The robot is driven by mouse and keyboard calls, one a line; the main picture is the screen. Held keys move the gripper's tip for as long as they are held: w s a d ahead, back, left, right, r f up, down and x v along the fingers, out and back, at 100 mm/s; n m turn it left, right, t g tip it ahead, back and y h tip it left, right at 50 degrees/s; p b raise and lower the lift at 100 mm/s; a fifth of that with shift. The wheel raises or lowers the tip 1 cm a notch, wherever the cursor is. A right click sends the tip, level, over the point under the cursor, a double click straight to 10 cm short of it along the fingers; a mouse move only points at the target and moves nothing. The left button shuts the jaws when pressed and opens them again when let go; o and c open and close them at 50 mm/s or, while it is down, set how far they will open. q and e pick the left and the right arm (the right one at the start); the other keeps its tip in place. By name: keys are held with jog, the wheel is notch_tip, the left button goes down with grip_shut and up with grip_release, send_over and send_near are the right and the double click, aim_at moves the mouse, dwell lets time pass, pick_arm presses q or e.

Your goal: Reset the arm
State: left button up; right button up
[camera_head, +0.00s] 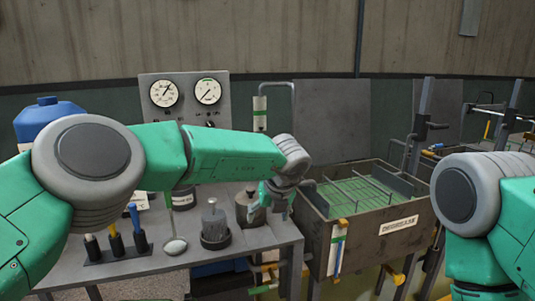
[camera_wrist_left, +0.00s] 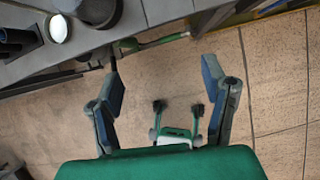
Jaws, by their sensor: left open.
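My left arm (camera_head: 225,152) is green and grey and reaches in from the left across the table. My left gripper (camera_head: 276,196) hangs past the arm's end, near the table's right edge, beside a dark lidded pot (camera_head: 247,210). In the left wrist view the left gripper (camera_wrist_left: 162,85) has its two blue-padded fingers wide apart.
The grey table (camera_head: 185,262) holds a rack of tools (camera_head: 117,247), a weight-like pot (camera_head: 214,226) and a gauge panel (camera_head: 186,90). A blue container (camera_head: 47,112) stands at left. A labelled metal tank (camera_head: 370,240) with a green grid stands right of the table.

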pick_arm(q)
jog(key=s+a+f+m+t+b, duration=0.1)
jog(key=s+a+f+m, duration=0.4)
jog(key=f+m, duration=0.35)
jog(key=s+a+f+m+t+b, duration=0.15)
jog(key=s+a+f+m, duration=0.3)
jog(key=f+m, duration=0.45)
jog(key=s+a+f+m+t+b, duration=0.15)
jog(key=s+a+f+m, duration=0.25)
jog(key=a+f+m, duration=0.45)
jog(key=s+a+f+m+g, duration=0.2)
jog(key=s+a+m, duration=0.1)
jog(key=s, duration=0.8)
jog(key=s+a+f+m+g+h+b, duration=0.1)
jog(key=s+a+f+m+g, duration=0.1)
jog(key=s, duration=0.9)
jog(key=s+a+f+m+g+h+b, duration=0.1)
jog(key=s+a+f+m+g, duration=0.2)
jog(key=s+m, duration=0.5)
jog(key=s+a+g, duration=0.1)
jog(key=s+a, duration=0.1)
jog(key=shift+s+a, duration=0.3)
jog(key=shift+s, duration=0.1)
jog(key=shift+w+f, duration=0.1)
jog(key=shift+w, duration=0.05)
